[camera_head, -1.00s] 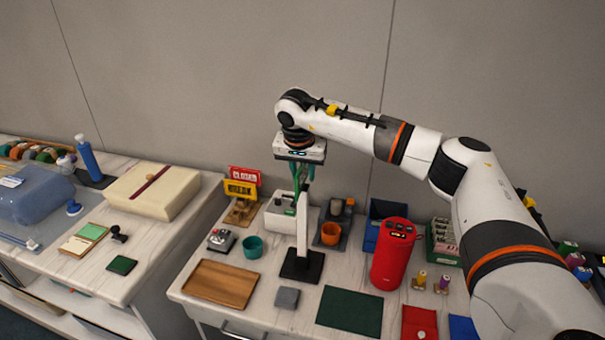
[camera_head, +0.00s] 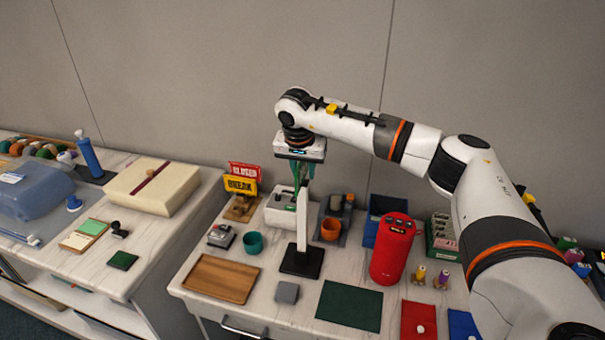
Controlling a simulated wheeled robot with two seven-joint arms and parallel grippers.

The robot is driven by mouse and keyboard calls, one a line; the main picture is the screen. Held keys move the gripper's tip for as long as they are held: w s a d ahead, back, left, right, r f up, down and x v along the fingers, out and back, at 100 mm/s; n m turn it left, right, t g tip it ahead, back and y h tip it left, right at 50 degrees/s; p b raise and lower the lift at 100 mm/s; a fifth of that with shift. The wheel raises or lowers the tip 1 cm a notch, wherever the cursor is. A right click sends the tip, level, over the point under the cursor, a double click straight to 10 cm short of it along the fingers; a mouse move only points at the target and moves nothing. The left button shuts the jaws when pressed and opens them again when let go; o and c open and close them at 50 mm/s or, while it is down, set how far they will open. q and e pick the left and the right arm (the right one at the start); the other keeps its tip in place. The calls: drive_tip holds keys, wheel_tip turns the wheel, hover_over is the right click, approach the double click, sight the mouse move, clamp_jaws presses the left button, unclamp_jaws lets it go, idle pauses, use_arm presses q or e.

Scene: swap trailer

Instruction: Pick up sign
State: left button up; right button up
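A red sign reading CLOSED (camera_head: 244,170) and a yellow sign reading BREAK (camera_head: 240,185) stand in a wooden holder (camera_head: 240,209) at the back left of the right-hand table. A white post on a black base (camera_head: 301,262) stands right of them. A thin green piece (camera_head: 297,198), seen nearly edge-on, shows at the post's upper part; I cannot tell if it is a sign. My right gripper (camera_head: 303,174) points down at the post's top, with green-teal fingers partly merged with the green piece. Whether it is open or shut is unclear. My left gripper is out of view.
A red cylinder (camera_head: 392,252) stands right of the post, with a blue bin (camera_head: 384,215) behind. A wooden tray (camera_head: 221,279), grey block (camera_head: 287,292) and dark green mat (camera_head: 349,306) lie in front. A teal cup (camera_head: 253,243) stands at left.

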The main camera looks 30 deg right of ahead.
clamp_jaws()
wheel_tip(320, 180, up, 11)
drive_tip(key=shift+f+b, duration=0.2)
drive_tip(key=shift+b, duration=0.9)
drive_tip(key=shift+f, duration=0.15)
